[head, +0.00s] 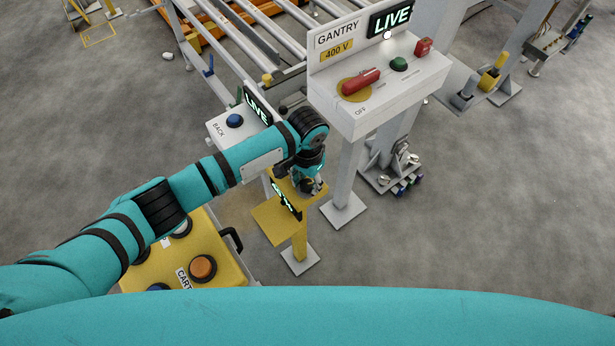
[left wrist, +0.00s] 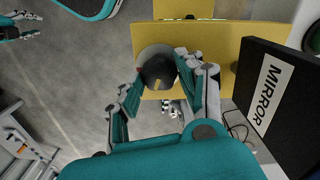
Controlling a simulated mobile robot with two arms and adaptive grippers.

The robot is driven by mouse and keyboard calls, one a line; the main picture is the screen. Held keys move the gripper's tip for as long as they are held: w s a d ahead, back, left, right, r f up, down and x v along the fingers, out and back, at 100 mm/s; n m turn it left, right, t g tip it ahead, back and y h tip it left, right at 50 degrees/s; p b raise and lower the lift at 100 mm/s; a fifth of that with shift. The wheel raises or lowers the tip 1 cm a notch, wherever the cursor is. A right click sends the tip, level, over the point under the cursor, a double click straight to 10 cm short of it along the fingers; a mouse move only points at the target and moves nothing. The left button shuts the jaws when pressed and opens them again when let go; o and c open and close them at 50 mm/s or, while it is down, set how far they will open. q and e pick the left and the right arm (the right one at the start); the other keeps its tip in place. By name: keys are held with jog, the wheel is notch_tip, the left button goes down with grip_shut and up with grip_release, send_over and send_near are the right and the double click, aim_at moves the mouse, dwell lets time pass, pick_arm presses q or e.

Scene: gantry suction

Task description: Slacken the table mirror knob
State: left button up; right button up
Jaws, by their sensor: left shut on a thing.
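The mirror knob (left wrist: 158,72) is a dark round knob with a yellow mark, on a pale round base on a yellow plate (left wrist: 225,45). A black panel labelled MIRROR (left wrist: 268,95) stands beside it. My left gripper (left wrist: 157,80) has its two fingers on either side of the knob and is shut on it. In the head view my left gripper (head: 312,187) is over the yellow stand (head: 278,222), and the knob is mostly hidden there. My right gripper (left wrist: 28,26) shows at the left wrist view's upper left edge, fingers apart and empty.
A white GANTRY box (head: 375,85) with a red handle (head: 361,81) and LIVE sign (head: 390,19) stands close behind. A BACK box with a blue button (head: 235,121) is left of my gripper. A yellow CART box (head: 215,245) is nearer.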

aim_at(308, 185)
pick_arm(q)
jog(key=shift+s+d, duration=0.1)
jog(key=shift+s, duration=0.05)
jog(key=o, duration=1.1)
jog(key=shift+o, duration=0.2)
jog(key=shift+r, duration=0.15)
notch_tip(308, 185, up, 12)
